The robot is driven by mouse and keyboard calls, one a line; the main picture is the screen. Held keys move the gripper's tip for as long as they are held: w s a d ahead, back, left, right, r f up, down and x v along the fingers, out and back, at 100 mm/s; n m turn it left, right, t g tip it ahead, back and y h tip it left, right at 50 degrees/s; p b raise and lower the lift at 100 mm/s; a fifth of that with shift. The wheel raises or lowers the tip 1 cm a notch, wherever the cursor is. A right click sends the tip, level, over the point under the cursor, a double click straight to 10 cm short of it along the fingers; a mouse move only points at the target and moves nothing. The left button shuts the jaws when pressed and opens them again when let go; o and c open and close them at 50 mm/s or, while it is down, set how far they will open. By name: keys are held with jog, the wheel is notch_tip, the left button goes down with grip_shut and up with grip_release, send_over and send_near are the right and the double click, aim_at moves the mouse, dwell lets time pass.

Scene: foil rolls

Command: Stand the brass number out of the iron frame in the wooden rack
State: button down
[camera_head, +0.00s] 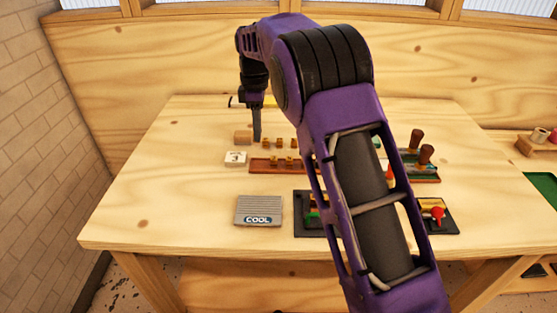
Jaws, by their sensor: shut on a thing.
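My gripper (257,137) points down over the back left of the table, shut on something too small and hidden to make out. Just right of its tips is a row of small brass-coloured pieces (280,142). In front lies a long reddish-brown wooden rack (262,166) with small brass-coloured pieces standing on it; its right part is behind my arm. A black iron frame (301,229) lies nearer the front, with brass and green parts inside. My arm hides much of it. I cannot read which pieces are numbers.
A wooden block (242,138) stands just left of my gripper. A white block marked 3 (235,158) and a grey ribbed box marked COOL (258,211) lie left of centre. Dark-handled stamps (426,155) and a red knob (437,213) are at right. The table's left side is clear.

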notch_tip(320, 180, down, 9)
jog(key=shift+r+b, duration=0.2)
jog(key=shift+b, duration=0.15)
jog(key=shift+f, duration=0.2)
jog(key=c, duration=0.7)
grip_release()
jog(key=shift+c, duration=0.2)
jog(key=shift+r, duration=0.1)
notch_tip(320, 180, up, 12)
jog(key=shift+r+p, duration=0.1)
jog(key=shift+p, duration=0.6)
